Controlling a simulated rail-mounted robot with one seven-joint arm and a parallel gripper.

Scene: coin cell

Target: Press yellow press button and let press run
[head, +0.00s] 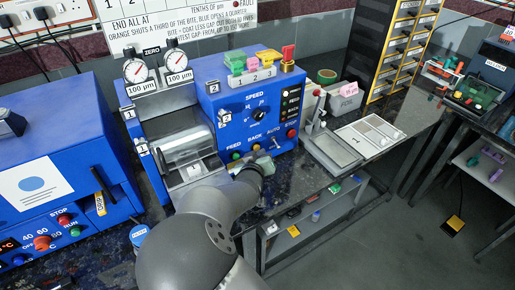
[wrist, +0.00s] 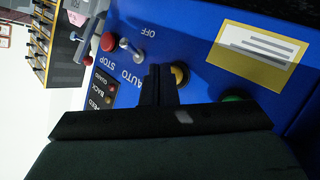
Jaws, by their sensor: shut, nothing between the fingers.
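The yellow button (head: 257,147) is on the lower front panel of the blue roller machine (head: 210,88), between a green button (head: 236,155) and a toggle switch. In the wrist view the yellow button (wrist: 181,73) shows just beside the fingertips, partly covered by them. My gripper (wrist: 164,74) is shut and empty, its tips pointing at the panel by the yellow button. I cannot tell whether they touch it. In the head view my gripper (head: 264,166) is low in front of the panel, partly hidden by my arm.
A red button (wrist: 108,42) and the toggle switch (wrist: 130,49) are close to the fingers; the green button (wrist: 232,98) is on the other side. Another blue machine (head: 60,150) stands at left. A tray (head: 335,150) and a hand lever (head: 318,110) are to the right.

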